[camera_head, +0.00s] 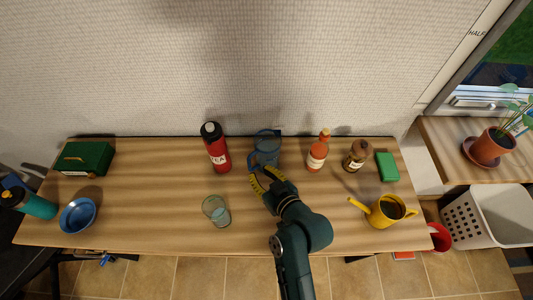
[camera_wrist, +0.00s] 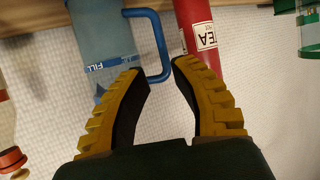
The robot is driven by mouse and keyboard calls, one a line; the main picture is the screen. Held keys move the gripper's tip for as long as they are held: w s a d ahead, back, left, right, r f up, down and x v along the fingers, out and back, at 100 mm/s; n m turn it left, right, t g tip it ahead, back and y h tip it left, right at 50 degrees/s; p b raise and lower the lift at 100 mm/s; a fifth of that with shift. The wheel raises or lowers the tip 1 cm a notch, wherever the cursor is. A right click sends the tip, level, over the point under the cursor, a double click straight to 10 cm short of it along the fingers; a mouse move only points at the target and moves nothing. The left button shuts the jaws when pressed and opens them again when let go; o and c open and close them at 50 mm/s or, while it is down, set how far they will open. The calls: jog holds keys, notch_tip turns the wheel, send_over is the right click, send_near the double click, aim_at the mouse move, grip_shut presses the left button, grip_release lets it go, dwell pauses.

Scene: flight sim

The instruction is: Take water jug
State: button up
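The water jug (camera_head: 266,147) is a clear bluish jug with a blue handle, standing at the back of the wooden table near its middle. In the wrist view the jug (camera_wrist: 101,40) shows a "FILL" line, and its blue handle (camera_wrist: 158,45) faces the gap between my fingers. My gripper (camera_head: 263,179) is just in front of the jug. In the wrist view my gripper (camera_wrist: 160,68) is open with yellow ridged fingers apart and nothing held between them. The fingertips are close to the handle; whether they touch it I cannot tell.
A red TEA flask (camera_head: 215,147) stands left of the jug, close to the handle. A glass (camera_head: 216,210) stands front left. A red sauce bottle (camera_head: 318,152), a brown bottle (camera_head: 355,155) and a yellow watering can (camera_head: 386,210) are to the right. The wall is close behind.

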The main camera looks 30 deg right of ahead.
aim_at(249, 161)
jog(key=x, duration=0.7)
jog(key=shift+w+a+r+b, duration=0.2)
jog(key=shift+r+b, duration=0.1)
jog(key=shift+c, duration=0.4)
grip_shut()
jog(key=shift+r, duration=0.3)
